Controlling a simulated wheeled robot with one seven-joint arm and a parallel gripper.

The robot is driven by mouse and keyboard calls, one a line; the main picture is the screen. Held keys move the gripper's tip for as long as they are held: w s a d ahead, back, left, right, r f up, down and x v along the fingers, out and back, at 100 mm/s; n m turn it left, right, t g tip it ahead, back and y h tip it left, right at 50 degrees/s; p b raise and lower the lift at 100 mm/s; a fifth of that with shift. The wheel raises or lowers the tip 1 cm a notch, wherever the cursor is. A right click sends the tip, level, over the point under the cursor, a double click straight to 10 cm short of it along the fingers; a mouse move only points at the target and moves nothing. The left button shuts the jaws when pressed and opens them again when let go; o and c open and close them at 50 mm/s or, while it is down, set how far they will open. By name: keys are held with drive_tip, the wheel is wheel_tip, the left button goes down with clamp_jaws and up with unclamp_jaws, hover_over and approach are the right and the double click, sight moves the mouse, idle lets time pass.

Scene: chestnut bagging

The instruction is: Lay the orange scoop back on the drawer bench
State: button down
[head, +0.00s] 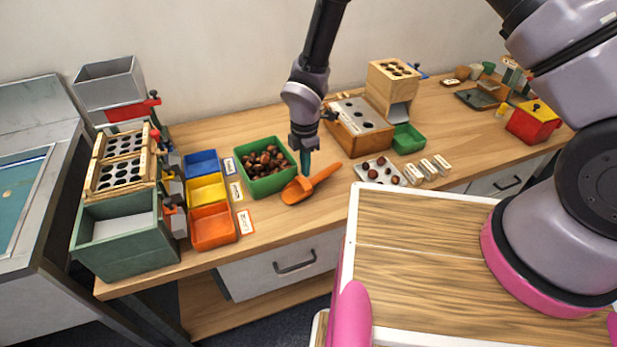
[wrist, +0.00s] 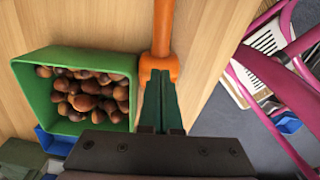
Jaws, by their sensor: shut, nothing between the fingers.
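The orange scoop (head: 299,190) lies on the wooden drawer bench (head: 282,223), right of the green chestnut bin, its handle slanting to the back right. My gripper (head: 305,172) points down just above the scoop, by where bowl and handle meet. Its dark green fingers are together with nothing between them. In the wrist view the shut fingers (wrist: 161,80) cover part of the scoop, and its handle (wrist: 163,28) shows beyond them. Whether the fingertips touch the scoop I cannot tell.
The green bin (head: 265,168) of chestnuts stands close left of my gripper. Blue, yellow and orange trays (head: 213,228) sit further left. A white board (head: 379,171) with chestnuts and several small labelled blocks lie to the right. Bare bench lies in front of the scoop.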

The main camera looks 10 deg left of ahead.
drive_tip(key=shift+r, duration=1.7)
drive_tip(key=w+d+r+m+t, duration=0.1)
drive_tip(key=w+d+r+m, duration=0.25)
drive_tip(key=d+r, duration=0.4)
drive_tip(key=w+d+r+m+t, duration=0.1)
drive_tip(key=w+d+r+m, duration=0.3)
drive_tip(key=r, duration=0.7)
drive_tip(key=w+d+r+m+t, duration=0.1)
drive_tip(key=w+d+r+m, duration=0.2)
drive_tip(key=d+r+m, duration=0.45)
drive_tip(key=s+d+r+m+t+y, duration=0.1)
drive_tip(key=s+d+r+m+t, duration=0.1)
drive_tip(key=s+d+r+m, duration=0.5)
drive_tip(key=s+d+r+m+t+y, duration=0.1)
drive_tip(key=s+d+r+m+t, duration=0.1)
drive_tip(key=s+d+r+m, duration=0.6)
drive_tip(key=s+d+r, duration=0.1)
drive_tip(key=d+r, duration=0.2)
drive_tip(key=r, duration=0.3)
drive_tip(key=shift+s+d, duration=0.15)
drive_tip(key=shift+d, duration=0.1)
